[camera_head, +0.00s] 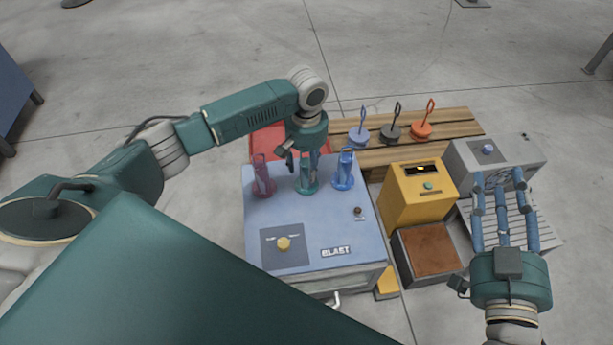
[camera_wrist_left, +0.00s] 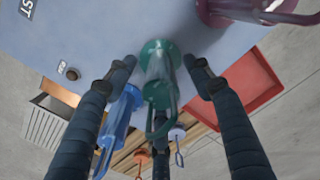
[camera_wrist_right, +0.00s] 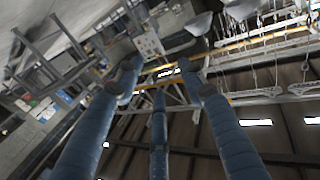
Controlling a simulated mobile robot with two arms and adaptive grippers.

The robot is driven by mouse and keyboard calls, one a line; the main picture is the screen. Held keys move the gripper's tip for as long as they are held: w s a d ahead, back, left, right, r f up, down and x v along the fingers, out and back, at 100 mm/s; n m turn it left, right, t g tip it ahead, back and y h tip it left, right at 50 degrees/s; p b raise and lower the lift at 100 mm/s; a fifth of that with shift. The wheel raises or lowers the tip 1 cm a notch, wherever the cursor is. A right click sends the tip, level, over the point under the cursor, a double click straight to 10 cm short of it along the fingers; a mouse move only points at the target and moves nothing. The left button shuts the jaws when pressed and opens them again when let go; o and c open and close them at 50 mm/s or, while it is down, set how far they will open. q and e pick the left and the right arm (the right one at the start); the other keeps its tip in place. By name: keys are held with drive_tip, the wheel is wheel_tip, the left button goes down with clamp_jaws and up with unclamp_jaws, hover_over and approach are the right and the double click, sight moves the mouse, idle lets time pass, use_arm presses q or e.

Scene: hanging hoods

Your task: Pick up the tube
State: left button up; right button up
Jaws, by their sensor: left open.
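A green tube (camera_head: 308,182) stands upright on a light blue box marked BLAST (camera_head: 318,222). A dark red tube (camera_head: 262,180) stands to its left and a blue tube (camera_head: 343,172) to its right. My left gripper (camera_head: 303,160) comes down from above at the green tube and partly hides it. In the left wrist view the green tube (camera_wrist_left: 158,75) lies between the open fingers, with gaps on both sides. The blue tube (camera_wrist_left: 118,125) is close by the left finger there. My right gripper (camera_head: 502,190) is open and empty, above the grey slatted unit at the right.
Blue, dark grey and orange looped pieces (camera_head: 421,128) stand on a wooden slatted board (camera_head: 455,122) behind. A red tray (camera_head: 268,138) lies behind the box. A yellow box (camera_head: 412,197), a brown-topped box (camera_head: 428,250) and a grey unit (camera_head: 520,158) stand at the right.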

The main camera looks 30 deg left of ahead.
use_arm(q)
drive_tip(key=shift+f, duration=0.5)
clamp_jaws()
use_arm(e)
wheel_tip(320, 180, up, 2)
drive_tip(key=shift+a+r+t+y, duration=0.15)
drive_tip(key=shift+r+t+y, duration=0.15)
drive_tip(key=shift+t, duration=0.2)
use_arm(q)
drive_tip(key=shift+r, duration=0.15)
use_arm(e)
drive_tip(key=shift+f, duration=0.1)
